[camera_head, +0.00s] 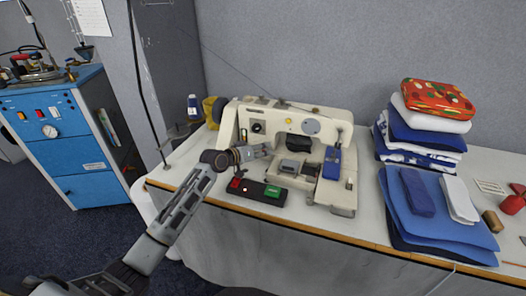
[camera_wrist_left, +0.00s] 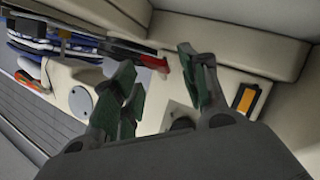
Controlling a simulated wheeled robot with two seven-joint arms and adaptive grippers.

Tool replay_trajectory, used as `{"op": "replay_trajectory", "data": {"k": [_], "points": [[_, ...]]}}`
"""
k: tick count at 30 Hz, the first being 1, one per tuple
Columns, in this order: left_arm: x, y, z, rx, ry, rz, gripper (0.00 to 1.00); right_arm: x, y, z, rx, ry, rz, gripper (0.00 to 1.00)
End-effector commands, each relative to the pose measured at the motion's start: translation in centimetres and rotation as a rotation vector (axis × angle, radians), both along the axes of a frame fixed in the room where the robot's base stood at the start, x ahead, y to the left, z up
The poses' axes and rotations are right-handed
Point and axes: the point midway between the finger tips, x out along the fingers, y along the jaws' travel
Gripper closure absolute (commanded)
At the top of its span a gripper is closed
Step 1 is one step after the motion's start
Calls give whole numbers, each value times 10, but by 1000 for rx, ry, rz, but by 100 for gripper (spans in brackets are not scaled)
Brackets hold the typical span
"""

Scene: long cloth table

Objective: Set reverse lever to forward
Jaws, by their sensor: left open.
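The cream sewing machine (camera_head: 318,128) stands on the long table. My left arm reaches in from the left, and my left gripper (camera_head: 262,150) is in front of the machine's left part. The left wrist view shows the left gripper (camera_wrist_left: 157,85) open, its two green-padded fingers apart with nothing held between them. A red lever-like bar with a dark end (camera_wrist_left: 145,60) lies beyond the fingers in that view, beside the machine's cream body (camera_wrist_left: 75,88). I cannot tell for sure that it is the reverse lever. My right gripper is not in view.
A control box (camera_head: 250,192) with red and green buttons sits at the table's front edge, below my left gripper. Folded cloths (camera_head: 436,215) and a cloth stack (camera_head: 425,125) lie to the right. A blue cabinet (camera_head: 68,140) stands at the left.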

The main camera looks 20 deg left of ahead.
Motion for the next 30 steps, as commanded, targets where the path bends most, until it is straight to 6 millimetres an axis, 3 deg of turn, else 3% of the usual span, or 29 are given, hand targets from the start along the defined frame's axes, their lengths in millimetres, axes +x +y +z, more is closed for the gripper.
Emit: {"op": "replay_trajectory", "data": {"k": [5, 17, 27, 30], "points": [[8, -5, -3, -1, 0, 0, 56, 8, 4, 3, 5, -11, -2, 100], [10, -6, -3, 0, 0, 0, 57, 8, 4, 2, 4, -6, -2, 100], [10, -5, -4, 0, 0, 0, 100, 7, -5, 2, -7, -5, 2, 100], [10, -5, -4, 0, 1, -1, 100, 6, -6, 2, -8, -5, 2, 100]]}}
